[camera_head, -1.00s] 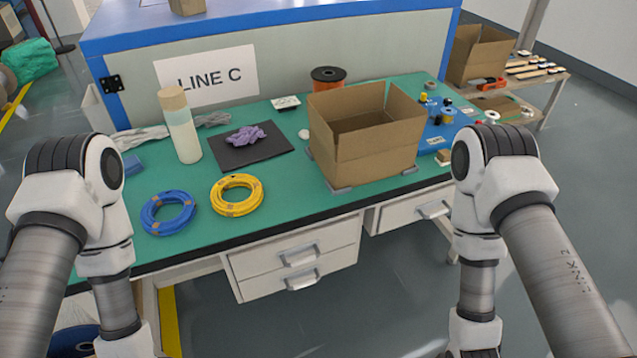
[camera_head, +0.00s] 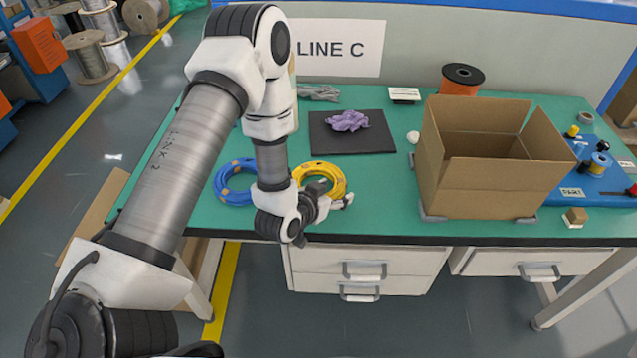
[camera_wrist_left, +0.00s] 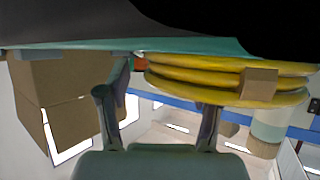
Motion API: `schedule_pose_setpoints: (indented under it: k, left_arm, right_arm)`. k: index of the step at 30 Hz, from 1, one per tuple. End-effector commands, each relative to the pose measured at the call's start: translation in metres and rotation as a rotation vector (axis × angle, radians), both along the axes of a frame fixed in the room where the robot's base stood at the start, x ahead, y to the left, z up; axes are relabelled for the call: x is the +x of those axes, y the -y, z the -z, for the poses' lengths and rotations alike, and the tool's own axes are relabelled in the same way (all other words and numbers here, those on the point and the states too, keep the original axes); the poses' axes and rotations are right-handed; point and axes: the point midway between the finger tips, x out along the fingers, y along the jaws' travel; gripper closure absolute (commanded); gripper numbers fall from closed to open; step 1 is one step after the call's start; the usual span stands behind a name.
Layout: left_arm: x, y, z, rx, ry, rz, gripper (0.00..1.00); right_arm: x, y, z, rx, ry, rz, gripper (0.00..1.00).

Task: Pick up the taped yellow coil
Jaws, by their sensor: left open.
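The yellow coil (camera_head: 322,166) lies flat on the green table near its front edge. In the left wrist view the coil (camera_wrist_left: 200,77) is close, with a brown tape band (camera_wrist_left: 258,84) on its stacked loops. My left gripper (camera_head: 338,200) is at the coil's near side, low over the table edge, and covers part of the coil. In the left wrist view my left gripper (camera_wrist_left: 160,105) has its two fingers spread apart, one in front of the coil and one left of it. I cannot tell whether they touch it. My right gripper is out of view.
A blue coil (camera_head: 233,184) lies just left of the yellow one, partly behind my arm. A black mat (camera_head: 350,143) with a purple cloth (camera_head: 348,121) lies behind. An open cardboard box (camera_head: 478,188) stands to the right. Bare table lies between coil and box.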

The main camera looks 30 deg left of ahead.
Motion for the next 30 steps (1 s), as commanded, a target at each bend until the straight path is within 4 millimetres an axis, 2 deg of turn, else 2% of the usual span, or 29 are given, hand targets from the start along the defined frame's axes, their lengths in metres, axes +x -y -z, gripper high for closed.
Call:
schedule_pose_setpoints:
  k: [4, 5, 6, 10, 24, 30]
  left_arm:
    - [0.001, 0.0, 0.0, 0.0, 0.003, -0.001, 0.34]
    - [0.001, 0.0, 0.0, 0.0, 0.003, -0.001, 0.38]
    - [0.001, 0.0, 0.0, 0.0, 0.002, -0.001, 0.52]
    - [0.001, 0.0, 0.0, 0.0, 0.002, -0.001, 0.98]
    - [0.0, 0.0, 0.0, -0.001, -0.002, 0.0, 1.0]
    - [0.0, 0.0, -0.013, -0.001, 0.001, -0.002, 1.0]
  right_arm:
    - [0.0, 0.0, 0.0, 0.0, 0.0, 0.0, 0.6]
    - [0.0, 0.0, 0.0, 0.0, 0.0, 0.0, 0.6]
    - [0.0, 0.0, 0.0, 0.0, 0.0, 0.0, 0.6]
    - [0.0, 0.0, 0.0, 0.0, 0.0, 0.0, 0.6]
    - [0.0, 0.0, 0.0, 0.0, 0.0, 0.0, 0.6]
    - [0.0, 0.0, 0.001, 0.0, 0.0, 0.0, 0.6]
